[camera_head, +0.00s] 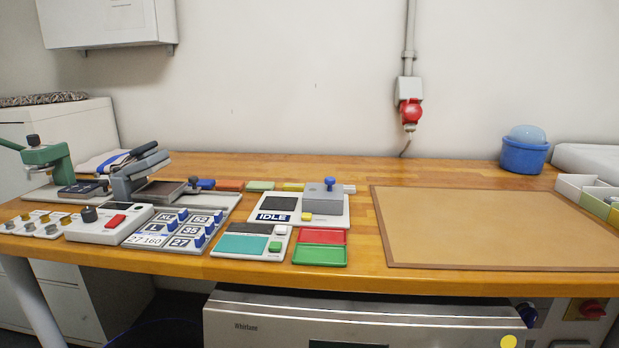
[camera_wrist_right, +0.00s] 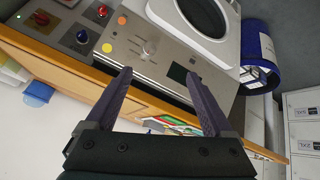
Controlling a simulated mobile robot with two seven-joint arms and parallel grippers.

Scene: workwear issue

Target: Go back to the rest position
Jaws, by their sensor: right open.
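My right gripper (camera_wrist_right: 157,100) shows in the right wrist view with its two dark fingers spread wide apart and nothing between them. Beyond the fingers is a grey machine front with a knob and a yellow dot. Neither gripper shows in the head view, and my left gripper is in no view. In the head view the wooden workbench (camera_head: 365,230) carries a brown board (camera_head: 495,228) on the right and several devices on the left. No gripper touches anything there.
The bench holds a green press (camera_head: 47,160), a grey press (camera_head: 138,178), a label panel (camera_head: 172,230), an IDLE device (camera_head: 298,207), red and green trays (camera_head: 320,246) and a blue tub (camera_head: 524,153). A grey appliance (camera_head: 360,318) stands below the bench. The brown board is bare.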

